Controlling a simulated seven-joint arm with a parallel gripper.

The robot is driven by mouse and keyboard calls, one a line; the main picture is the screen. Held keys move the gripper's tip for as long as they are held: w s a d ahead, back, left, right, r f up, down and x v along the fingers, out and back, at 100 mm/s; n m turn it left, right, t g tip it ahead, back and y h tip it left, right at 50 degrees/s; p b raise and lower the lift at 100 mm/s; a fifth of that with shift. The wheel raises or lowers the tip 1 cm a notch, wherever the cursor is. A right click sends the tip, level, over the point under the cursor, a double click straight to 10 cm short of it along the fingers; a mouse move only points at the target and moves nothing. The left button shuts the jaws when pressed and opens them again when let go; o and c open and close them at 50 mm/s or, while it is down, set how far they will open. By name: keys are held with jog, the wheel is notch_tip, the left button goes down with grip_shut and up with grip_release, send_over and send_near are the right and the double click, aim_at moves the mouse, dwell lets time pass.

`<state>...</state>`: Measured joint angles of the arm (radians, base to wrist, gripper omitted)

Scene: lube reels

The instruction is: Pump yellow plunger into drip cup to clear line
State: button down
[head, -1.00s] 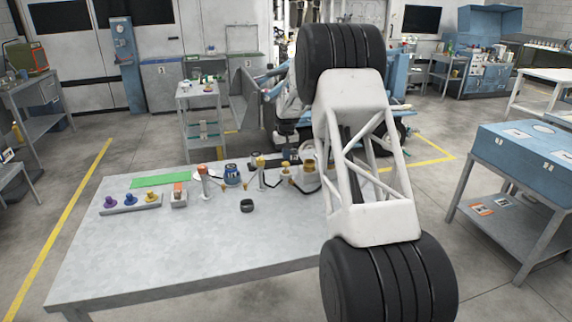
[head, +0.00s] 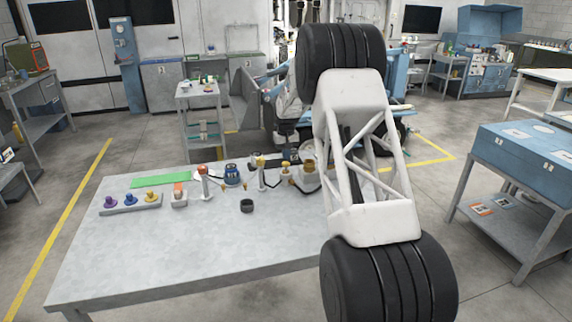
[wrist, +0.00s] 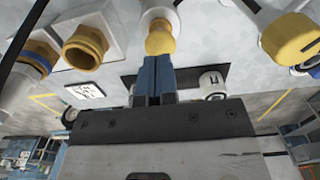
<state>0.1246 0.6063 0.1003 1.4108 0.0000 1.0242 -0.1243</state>
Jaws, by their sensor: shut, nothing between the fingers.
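My gripper (wrist: 154,62) shows in the wrist view with its two blue fingers together and nothing between them. Its tips are right at the round yellow knob (wrist: 159,40) of a white fitting; I cannot tell if they touch. This may be the yellow plunger, but I am not sure. Another yellow knob (wrist: 290,38) is to the right of the fingers. In the head view, yellow-topped parts (head: 262,165) stand along the table's back edge. A small black cup (head: 247,206) sits in front of them; I cannot tell if it is the drip cup. My arm hides part of that area.
The grey table (head: 170,250) is clear at the front. A tray with purple, blue and yellow knobs (head: 130,205), a green mat (head: 160,181), an orange-topped post (head: 204,180) and a blue-banded round part (head: 232,176) stand at the left. A yellow hex fitting (wrist: 85,48) is left of the fingers.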

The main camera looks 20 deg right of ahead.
aim_at(286, 163)
jog(key=shift+f, duration=0.5)
jog(key=shift+f, duration=0.35)
jog(key=shift+f, duration=1.45)
jog(key=shift+r, duration=3.85)
notch_tip(286, 163, up, 4)
jog(key=shift+f, duration=0.25)
